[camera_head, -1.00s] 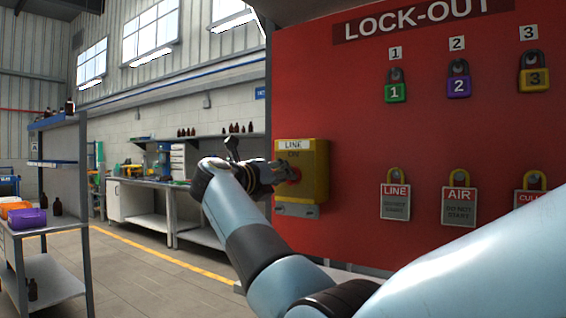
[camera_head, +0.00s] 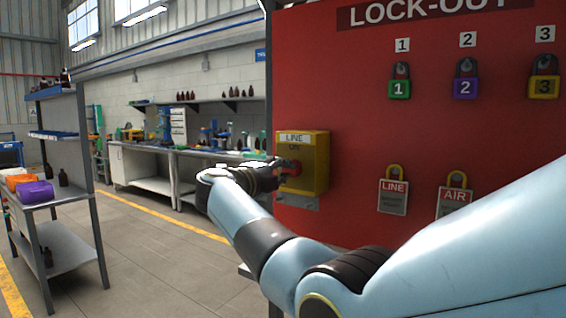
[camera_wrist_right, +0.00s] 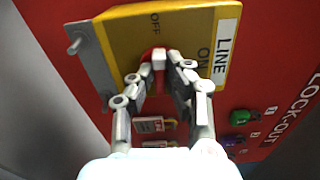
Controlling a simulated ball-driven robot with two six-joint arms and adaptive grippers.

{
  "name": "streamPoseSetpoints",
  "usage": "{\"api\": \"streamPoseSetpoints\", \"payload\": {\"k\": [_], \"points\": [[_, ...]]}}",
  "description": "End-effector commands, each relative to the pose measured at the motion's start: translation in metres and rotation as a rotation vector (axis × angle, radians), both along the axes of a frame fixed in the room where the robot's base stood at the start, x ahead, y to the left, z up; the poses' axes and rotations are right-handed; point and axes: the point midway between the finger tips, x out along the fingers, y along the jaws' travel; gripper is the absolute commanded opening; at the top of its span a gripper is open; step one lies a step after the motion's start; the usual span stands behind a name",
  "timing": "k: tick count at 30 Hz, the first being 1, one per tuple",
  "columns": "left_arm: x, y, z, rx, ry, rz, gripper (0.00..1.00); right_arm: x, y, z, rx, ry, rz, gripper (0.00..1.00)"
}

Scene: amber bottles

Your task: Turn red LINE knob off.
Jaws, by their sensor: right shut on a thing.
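The yellow LINE box (camera_head: 316,160) is mounted on the red lock-out board, at the middle of the head view. It also fills the top of the right wrist view (camera_wrist_right: 118,38), with OFF and ON printed on its face beside the white LINE label. The red knob (camera_head: 294,168) is on the box's front; in the right wrist view, part of it (camera_wrist_right: 153,53) shows between my fingertips. My right gripper (camera_wrist_right: 160,60) is shut on the red knob and covers much of it. Which mark the knob points to is hard to tell. My left gripper is not in view.
Green (camera_head: 400,88), purple (camera_head: 465,87) and yellow (camera_head: 544,86) padlocks hang on the board's upper right. LINE (camera_head: 393,197) and AIR (camera_head: 453,203) tags hang below. A grey bracket (camera_head: 297,201) is under the box. A shelf rack (camera_head: 62,200) stands far left; open floor lies between.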

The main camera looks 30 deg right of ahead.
Motion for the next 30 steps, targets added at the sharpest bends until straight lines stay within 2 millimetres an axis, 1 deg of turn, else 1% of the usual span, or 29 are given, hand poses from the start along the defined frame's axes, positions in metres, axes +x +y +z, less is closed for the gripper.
{"api": "streamPoseSetpoints", "payload": {"k": [1,6,22,23,24,27,30], "points": [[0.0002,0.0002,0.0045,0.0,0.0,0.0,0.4,0.0007,0.0007,0.0017,-0.007,0.019,0.003,0.0],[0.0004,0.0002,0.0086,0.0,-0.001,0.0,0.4,0.0007,0.0007,0.0005,-0.024,0.061,0.003,0.0],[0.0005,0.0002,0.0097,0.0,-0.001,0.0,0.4,0.0007,0.0009,-0.0011,-0.033,0.082,0.003,0.0],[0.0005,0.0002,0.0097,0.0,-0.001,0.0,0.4,0.0006,0.0009,-0.0011,-0.033,0.082,0.003,0.16],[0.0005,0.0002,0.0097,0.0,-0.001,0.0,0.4,0.0006,0.0009,-0.0011,-0.033,0.081,0.003,0.21],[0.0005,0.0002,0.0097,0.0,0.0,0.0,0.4,0.0004,0.0007,-0.0011,-0.032,0.081,0.002,0.34],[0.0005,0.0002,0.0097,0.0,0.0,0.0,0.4,0.0004,0.0006,-0.001,-0.032,0.08,0.002,0.36]]}}
